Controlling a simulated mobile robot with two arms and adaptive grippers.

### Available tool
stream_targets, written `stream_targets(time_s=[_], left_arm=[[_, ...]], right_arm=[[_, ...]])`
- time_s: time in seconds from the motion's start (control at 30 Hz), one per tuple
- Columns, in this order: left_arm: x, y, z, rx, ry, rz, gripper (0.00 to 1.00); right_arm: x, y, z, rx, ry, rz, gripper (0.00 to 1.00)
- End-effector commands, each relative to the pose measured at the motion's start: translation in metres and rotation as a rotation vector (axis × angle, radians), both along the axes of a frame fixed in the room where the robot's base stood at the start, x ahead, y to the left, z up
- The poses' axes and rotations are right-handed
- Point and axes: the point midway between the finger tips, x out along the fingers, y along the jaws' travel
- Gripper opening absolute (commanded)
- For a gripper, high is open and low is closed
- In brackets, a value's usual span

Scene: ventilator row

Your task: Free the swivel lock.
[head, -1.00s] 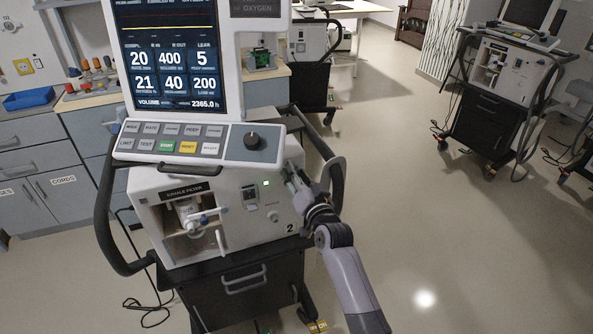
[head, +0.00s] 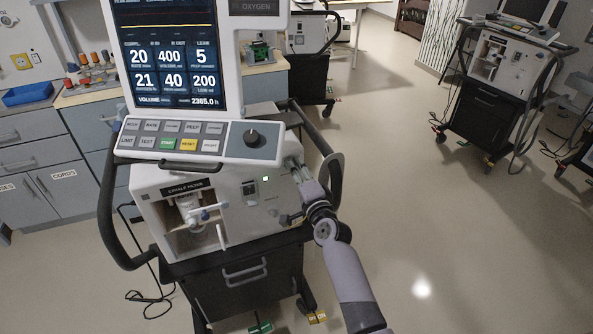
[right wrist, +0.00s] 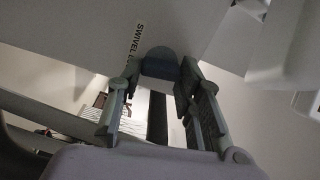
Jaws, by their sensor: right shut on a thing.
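In the right wrist view, a rounded blue-grey knob (right wrist: 160,62) sits at the edge of a white panel. Beside it is black lettering that starts with SWIVEL; the rest is hidden. My right gripper (right wrist: 157,80) is shut on this knob, with one finger on each side. In the head view, my right gripper (head: 294,170) reaches up to the right side of the white ventilator (head: 267,215), just below its button panel. The knob cannot be made out there, behind the gripper and housing. My left gripper is not in view.
The ventilator's screen (head: 175,50) stands above the button panel (head: 195,142). A black curved handle (head: 318,135) runs close behind my right gripper. Counters with drawers (head: 40,165) are at the left. Another ventilator (head: 490,70) stands far right, with open floor between.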

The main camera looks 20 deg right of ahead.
Motion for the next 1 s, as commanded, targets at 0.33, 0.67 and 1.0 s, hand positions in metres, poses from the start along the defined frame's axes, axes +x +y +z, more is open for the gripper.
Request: stream_targets(time_s=[0.33, 0.67, 1.0], left_arm=[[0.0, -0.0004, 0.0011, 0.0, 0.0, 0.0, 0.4], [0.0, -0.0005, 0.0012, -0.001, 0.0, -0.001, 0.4], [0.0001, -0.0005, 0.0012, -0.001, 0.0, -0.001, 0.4]], right_arm=[[0.0, -0.0007, -0.0011, 0.133, 0.008, -0.001, 0.05], [0.0, -0.0006, -0.0014, 0.155, 0.009, -0.001, 0.05], [-0.0001, -0.0004, -0.0014, 0.154, 0.009, 0.0, 0.42]])
